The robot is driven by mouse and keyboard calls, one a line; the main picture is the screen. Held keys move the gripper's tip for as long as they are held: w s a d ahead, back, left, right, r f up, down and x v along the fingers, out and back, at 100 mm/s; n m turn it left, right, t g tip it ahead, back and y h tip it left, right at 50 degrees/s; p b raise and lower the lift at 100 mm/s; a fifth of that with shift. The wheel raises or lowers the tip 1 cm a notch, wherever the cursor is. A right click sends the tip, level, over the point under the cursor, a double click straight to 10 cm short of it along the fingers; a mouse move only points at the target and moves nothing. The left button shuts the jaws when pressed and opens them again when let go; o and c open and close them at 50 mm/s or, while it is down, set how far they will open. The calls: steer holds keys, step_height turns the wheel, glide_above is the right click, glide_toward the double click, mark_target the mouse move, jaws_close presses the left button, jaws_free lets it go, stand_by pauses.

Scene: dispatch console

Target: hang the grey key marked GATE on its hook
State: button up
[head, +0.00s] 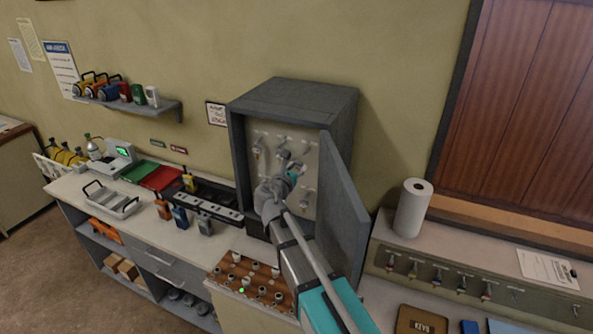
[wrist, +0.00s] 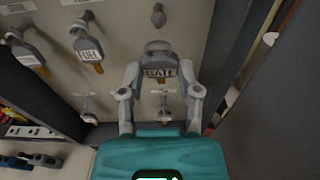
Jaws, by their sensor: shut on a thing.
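The grey key marked GATE (wrist: 160,73) is held between the fingers of my gripper (wrist: 159,76), its label facing the wrist camera. It is in front of the cabinet's pale back panel (wrist: 115,75). A hook (wrist: 158,15) with a round end is above the key in the wrist view, and another small hook (wrist: 166,106) is below it. I cannot tell whether the key touches a hook. In the head view my gripper (head: 287,168) reaches into the open grey key cabinet (head: 300,97), and my arm hides part of the panel.
Two other tagged keys (wrist: 88,46) (wrist: 27,48) hang to the left in the wrist view. The open cabinet door (head: 345,200) stands close on the right. A black tray and radios (head: 180,215) are on the counter to the left; a paper roll (head: 412,208) is right.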

mark_target(309, 155)
steer(key=shift+f+b+x, duration=0.15)
steer(key=shift+b+x, duration=0.05)
steer(key=shift+x, duration=0.45)
steer(key=shift+f+b+x, duration=0.15)
steer(key=shift+x, duration=0.55)
steer(key=shift+s, duration=0.1)
steer(key=shift+r+x, duration=0.15)
steer(key=shift+x, duration=0.7)
steer(key=shift+r+x, duration=0.1)
steer(key=shift+x, duration=0.75)
stand_by(2.2)
jaws_close()
steer(key=shift+w+d+f, duration=0.1)
steer(key=shift+w+f, duration=0.1)
steer(key=shift+w, duration=0.15)
stand_by(0.6)
steer(key=o, duration=1)
jaws_free()
steer(key=shift+w+f, duration=0.1)
steer(key=shift+w, duration=0.1)
steer(key=shift+o, duration=0.5)
steer(key=shift+s, duration=0.2)
